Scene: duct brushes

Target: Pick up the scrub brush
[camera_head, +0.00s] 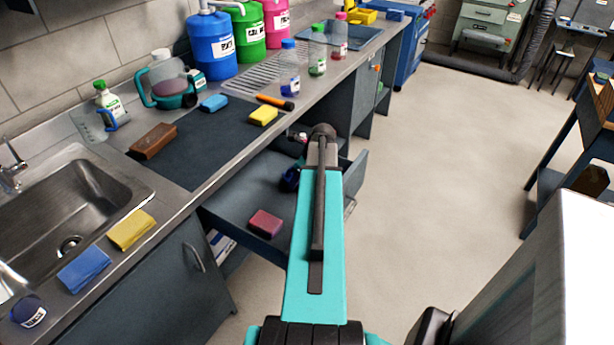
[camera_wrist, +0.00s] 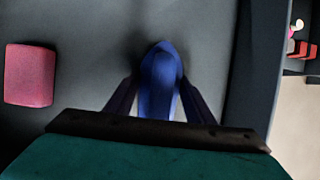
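A dark blue rounded object (camera_wrist: 160,80), which appears to be the scrub brush, is in the open drawer (camera_head: 238,197). In the head view the object (camera_head: 290,179) shows only in part beside my arm. In the wrist view my gripper (camera_wrist: 160,84) has one dark finger on each side of it. The fingers look spread, with the object filling most of the gap. I cannot make out firm contact. Its bristles are not visible. In the head view my gripper is mostly hidden behind my arm.
A red sponge (camera_head: 265,223) lies in the drawer, left of the blue object in the wrist view. The drawer wall (camera_wrist: 252,70) is close on the right. Above is the counter with a sink (camera_head: 60,200), a brown block (camera_head: 153,140), sponges and bottles. Open floor lies right.

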